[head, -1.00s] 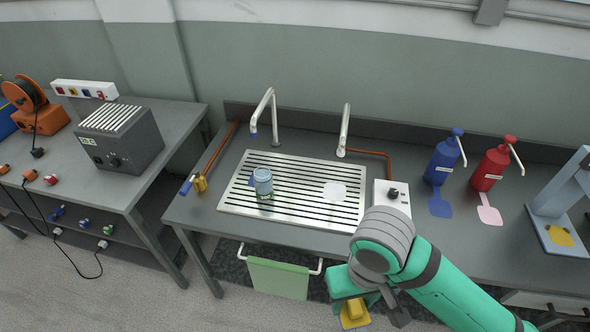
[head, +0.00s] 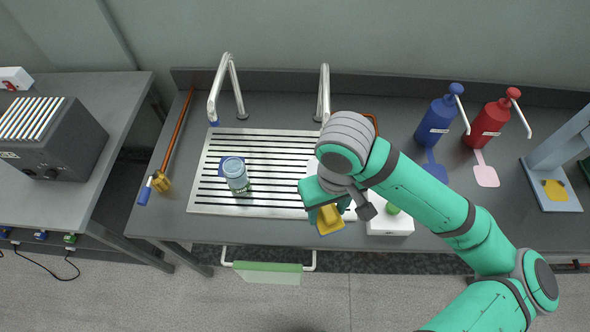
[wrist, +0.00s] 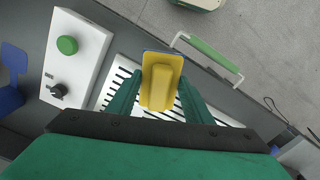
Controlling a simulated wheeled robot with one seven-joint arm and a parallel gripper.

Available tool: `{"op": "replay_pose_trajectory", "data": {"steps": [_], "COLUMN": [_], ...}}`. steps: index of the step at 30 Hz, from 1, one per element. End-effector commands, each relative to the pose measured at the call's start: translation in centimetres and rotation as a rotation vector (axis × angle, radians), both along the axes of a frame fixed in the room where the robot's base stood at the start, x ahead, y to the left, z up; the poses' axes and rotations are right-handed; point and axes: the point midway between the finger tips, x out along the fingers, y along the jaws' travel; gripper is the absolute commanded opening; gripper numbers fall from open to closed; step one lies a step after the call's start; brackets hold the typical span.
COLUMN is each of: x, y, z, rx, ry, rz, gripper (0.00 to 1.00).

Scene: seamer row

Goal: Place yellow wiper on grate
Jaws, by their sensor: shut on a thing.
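The yellow wiper (head: 329,218) is held in my gripper (head: 322,206), which is shut on it. In the wrist view the yellow wiper (wrist: 160,82) shows between the two green fingers of my gripper (wrist: 160,100), with a thin blue edge at its far end. The slotted metal grate (head: 265,205) is set in the bench below the taps. My gripper and the wiper are over the grate's front right corner, seemingly above it. Part of the grate (wrist: 112,92) shows behind the fingers in the wrist view. My arm hides the grate's right side.
A white control box (head: 390,224) with a green button is right of the grate. Taps (head: 228,90) stand behind. A green towel (head: 268,273) hangs on the front rail.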

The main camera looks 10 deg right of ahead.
Motion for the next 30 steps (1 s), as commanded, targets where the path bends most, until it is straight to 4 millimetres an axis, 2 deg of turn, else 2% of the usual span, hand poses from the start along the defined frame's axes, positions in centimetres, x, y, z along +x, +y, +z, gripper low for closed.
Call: {"op": "replay_pose_trajectory", "data": {"steps": [9,15,20,26,30], "x": [6.7,9.7,11.1,11.8,12.3], "y": [-0.6,-0.8,-1.0,-1.1,-1.2], "z": [-3.0,-6.1,-7.9,-8.7,-10.2], "rx": [-0.002,-0.001,-0.001,-0.001,-0.001], "ry": [0.003,0.004,0.002,0.002,0.004], "rz": [0.001,0.001,0.001,-0.001,-0.001], "gripper": [0.21,0.21,0.21,0.21,0.21]}}
